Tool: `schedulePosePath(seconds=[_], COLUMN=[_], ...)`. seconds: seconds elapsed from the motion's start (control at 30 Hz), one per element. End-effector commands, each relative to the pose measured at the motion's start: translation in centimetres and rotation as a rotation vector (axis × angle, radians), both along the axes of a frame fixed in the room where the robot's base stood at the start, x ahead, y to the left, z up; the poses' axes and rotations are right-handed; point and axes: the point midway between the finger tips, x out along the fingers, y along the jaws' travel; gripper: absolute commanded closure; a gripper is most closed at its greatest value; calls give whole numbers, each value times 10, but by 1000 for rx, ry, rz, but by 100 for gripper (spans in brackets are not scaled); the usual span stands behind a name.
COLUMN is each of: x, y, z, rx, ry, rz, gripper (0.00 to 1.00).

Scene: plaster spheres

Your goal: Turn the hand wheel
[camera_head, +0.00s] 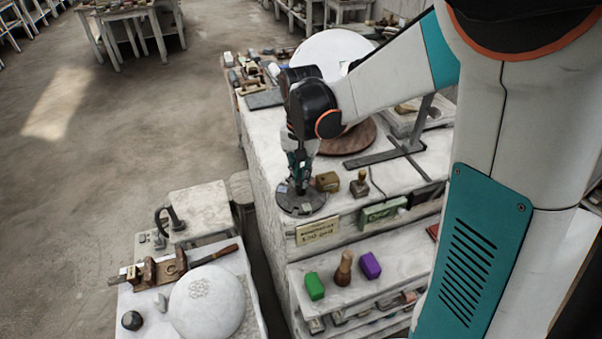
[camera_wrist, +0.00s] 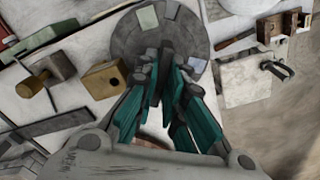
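A round dark grey disc, which looks like the hand wheel (camera_head: 291,206), lies flat at the near left corner of the plaster-covered bench. My gripper (camera_head: 301,183) points down over it, its tips at or just above the disc's middle. In the wrist view the wheel (camera_wrist: 125,42) fills the top middle, with a pale green patch and bluish patches near its rim. My gripper's teal fingers (camera_wrist: 167,62) come close together over it. The fingers hide the wheel's centre, so I cannot tell whether they grip a knob there or touch it.
A yellowish block (camera_head: 327,181) and a wooden-handled stamp (camera_head: 360,185) stand close right of the wheel. A sign (camera_head: 318,231) is on the bench front below. Lower left, a side table holds a white dome (camera_head: 207,303). Open floor lies to the left.

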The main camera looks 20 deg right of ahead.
Motion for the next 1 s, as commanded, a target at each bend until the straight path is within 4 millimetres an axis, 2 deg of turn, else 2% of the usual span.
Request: schedulePosePath(seconds=[0.43, 0.47, 0.53, 0.87, 1.0], x=[0, 0, 0, 0, 0], y=[0, 0, 0, 0, 0], z=[0, 0, 0, 0, 9], rx=[0, 0, 0, 0, 0], ry=[0, 0, 0, 0, 0], rz=[56, 56, 55, 55, 55], gripper=[100, 86, 70, 70, 70])
